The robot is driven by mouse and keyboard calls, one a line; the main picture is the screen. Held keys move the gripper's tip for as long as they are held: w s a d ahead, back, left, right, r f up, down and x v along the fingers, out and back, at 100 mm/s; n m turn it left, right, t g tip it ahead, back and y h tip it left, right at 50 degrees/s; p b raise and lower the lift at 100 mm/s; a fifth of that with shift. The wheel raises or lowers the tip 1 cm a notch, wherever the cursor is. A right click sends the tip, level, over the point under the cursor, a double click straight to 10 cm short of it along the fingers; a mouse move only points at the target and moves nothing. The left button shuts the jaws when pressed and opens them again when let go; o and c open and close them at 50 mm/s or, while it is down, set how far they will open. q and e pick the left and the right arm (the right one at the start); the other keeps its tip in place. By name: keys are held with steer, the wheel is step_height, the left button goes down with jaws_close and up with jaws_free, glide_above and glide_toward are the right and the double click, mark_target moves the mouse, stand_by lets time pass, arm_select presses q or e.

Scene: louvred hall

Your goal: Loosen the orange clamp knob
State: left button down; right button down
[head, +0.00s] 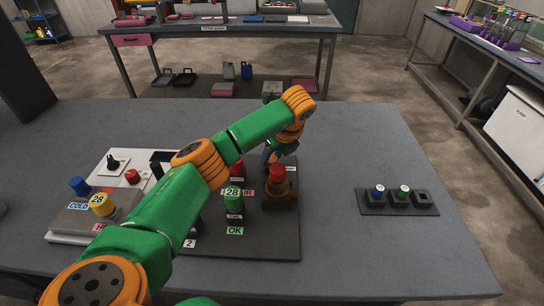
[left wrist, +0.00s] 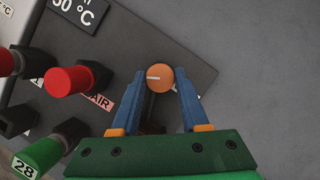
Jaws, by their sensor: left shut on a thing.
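The orange clamp knob (left wrist: 160,78) is round with a white line across its face. In the left wrist view it sits between the two blue fingers of my left gripper (left wrist: 162,76), which is shut on it. My right gripper is not in view.
A small black holder (head: 372,208) with blue and green pieces lies on the right. The table (head: 340,255) between is clear.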

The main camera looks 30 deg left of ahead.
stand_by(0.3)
arm_select(q)
steer(key=shift+c, duration=2)
jaws_free()
steer(key=w+v, duration=0.1)
steer(key=v, duration=0.6)
steer(key=shift+s, duration=0.45)
steer(key=shift+r, duration=0.1)
